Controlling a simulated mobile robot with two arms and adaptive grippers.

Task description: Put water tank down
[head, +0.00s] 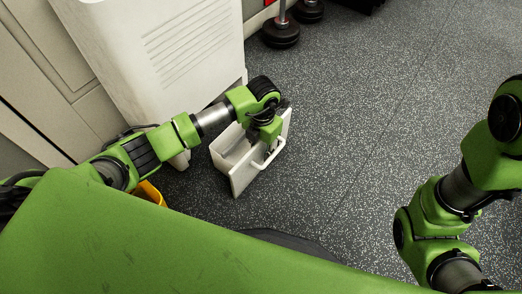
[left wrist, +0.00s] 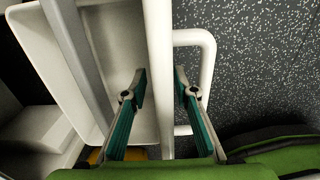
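The water tank (head: 241,176) is a white open-topped box with a white loop handle (head: 270,155) on its front panel. It is close to the tall white appliance, and I cannot tell whether its base touches the floor. My left gripper (head: 266,146) reaches down at the tank's front panel and partly hides it. In the left wrist view, the fingers (left wrist: 160,85) straddle the front wall (left wrist: 158,40), one inside the tank, the other between wall and handle (left wrist: 210,60). They look closed against the wall. My right arm is at the right; its gripper is out of view.
The tall white appliance (head: 170,50) with louvres stands behind the tank, beside beige panels. Something yellow (head: 148,192) shows below my left arm. The speckled grey floor (head: 370,110) to the right is clear.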

